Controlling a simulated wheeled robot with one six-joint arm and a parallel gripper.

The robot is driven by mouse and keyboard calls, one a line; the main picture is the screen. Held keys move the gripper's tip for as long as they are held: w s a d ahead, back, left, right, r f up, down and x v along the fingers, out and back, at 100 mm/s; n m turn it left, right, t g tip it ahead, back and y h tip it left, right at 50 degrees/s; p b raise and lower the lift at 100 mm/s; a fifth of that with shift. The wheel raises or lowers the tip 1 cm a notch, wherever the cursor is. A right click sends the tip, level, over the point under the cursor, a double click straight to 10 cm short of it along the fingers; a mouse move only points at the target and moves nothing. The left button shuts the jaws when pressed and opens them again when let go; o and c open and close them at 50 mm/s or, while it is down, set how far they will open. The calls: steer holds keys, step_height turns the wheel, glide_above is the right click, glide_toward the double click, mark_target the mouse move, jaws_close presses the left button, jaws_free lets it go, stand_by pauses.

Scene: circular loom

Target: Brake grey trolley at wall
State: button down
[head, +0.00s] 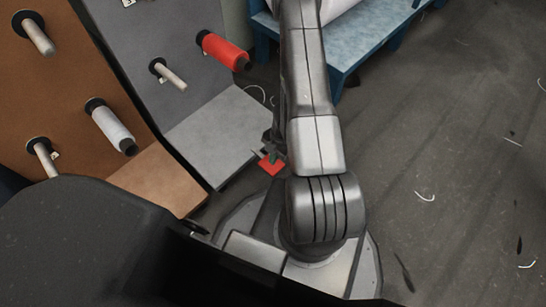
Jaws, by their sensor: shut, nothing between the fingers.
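The grey trolley (222,131) stands left of my arm, with a tilted upright panel and a flat base. Its panel carries a red spool (222,50) on a peg and a bare pale peg (170,75). A small red pedal (272,165) shows low beside the right corner of the grey base. My gripper (271,152) is shut and empty, pointing down right at the pedal. My arm hides part of the area to the right. I cannot tell whether the fingers touch the pedal, or whether it is pressed.
A brown trolley (158,181) stands close on the left, with a white spool (113,127) and bare pegs. A blue bench or frame (362,38) stands behind my arm, with a white roll above it. The dark floor (460,150) on the right is open, with scattered thread scraps.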

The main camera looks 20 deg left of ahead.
steer(key=shift+s+d+f+b, duration=0.1)
steer(key=shift+d+f+b, duration=0.15)
steer(key=shift+f, duration=0.75)
steer(key=shift+s+d+f+b, duration=0.1)
steer(key=shift+f+b, duration=0.2)
steer(key=shift+f, duration=0.65)
